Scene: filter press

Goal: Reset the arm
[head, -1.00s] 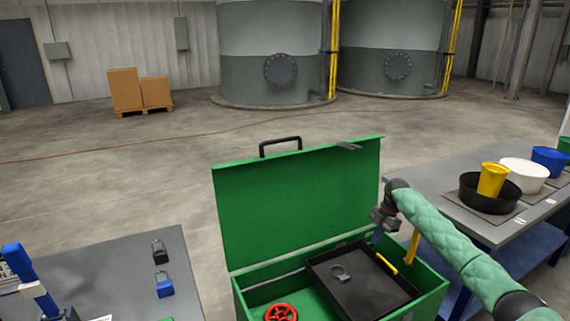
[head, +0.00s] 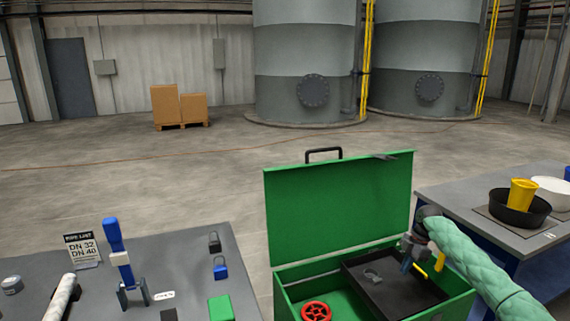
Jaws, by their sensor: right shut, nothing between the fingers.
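My right arm, in a green quilted sleeve, comes in from the lower right in the head view. Its gripper (head: 408,264) points down over the right side of the open green toolbox (head: 338,212) and is shut with nothing in it. Below it is a black tray (head: 396,291) inside the box, with a small grey ring-like item (head: 372,276) and a yellow-handled item (head: 421,271) close to the fingers. A red valve wheel (head: 316,311) lies in the box's left part. My left gripper is not in view.
A grey table (head: 190,255) at left holds a blue-handled tool (head: 114,236), a black padlock (head: 214,243), a blue padlock (head: 220,269), a green block (head: 221,308) and a sign (head: 82,249). A right-hand bench (head: 447,198) carries a black pan (head: 519,209) and yellow cup (head: 522,192). Open floor lies behind.

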